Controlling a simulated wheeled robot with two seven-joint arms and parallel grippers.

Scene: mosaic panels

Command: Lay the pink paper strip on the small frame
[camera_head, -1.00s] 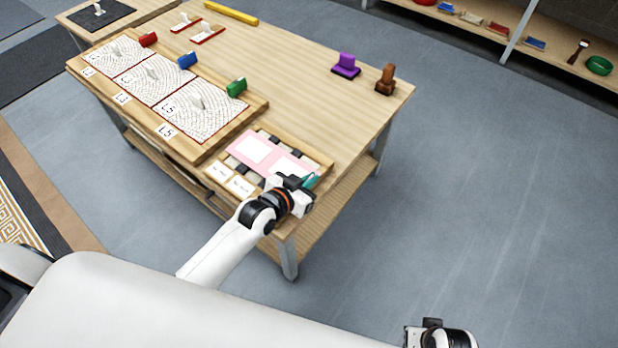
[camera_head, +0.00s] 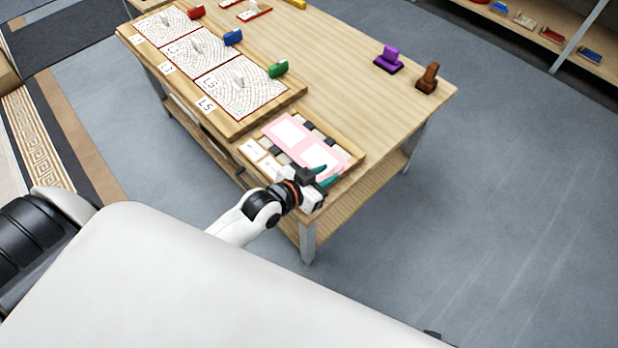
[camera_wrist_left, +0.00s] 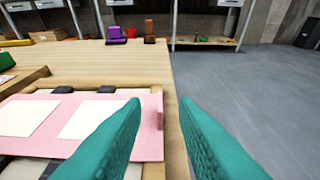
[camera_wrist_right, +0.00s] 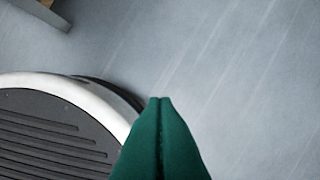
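The pink paper strip (camera_head: 304,146), with two white patches, lies on the small frame (camera_head: 341,145) at the table's near right corner. Dark blocks show along both sides of the strip. My left gripper (camera_head: 329,173) is open at the strip's right end. In the left wrist view the teal fingers (camera_wrist_left: 160,101) are apart; the left finger covers part of the pink strip (camera_wrist_left: 45,146), and a small upright pink edge (camera_wrist_left: 160,111) shows between the fingers. My right gripper (camera_wrist_right: 160,99) is shut and empty above the floor.
Large patterned panels in a wooden tray (camera_head: 292,97) lie to the left, with red, blue and green (camera_head: 278,69) blocks beside them. Purple (camera_head: 388,58) and brown (camera_head: 428,78) stamps stand at the back right. The middle of the table (camera_head: 345,95) is clear.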

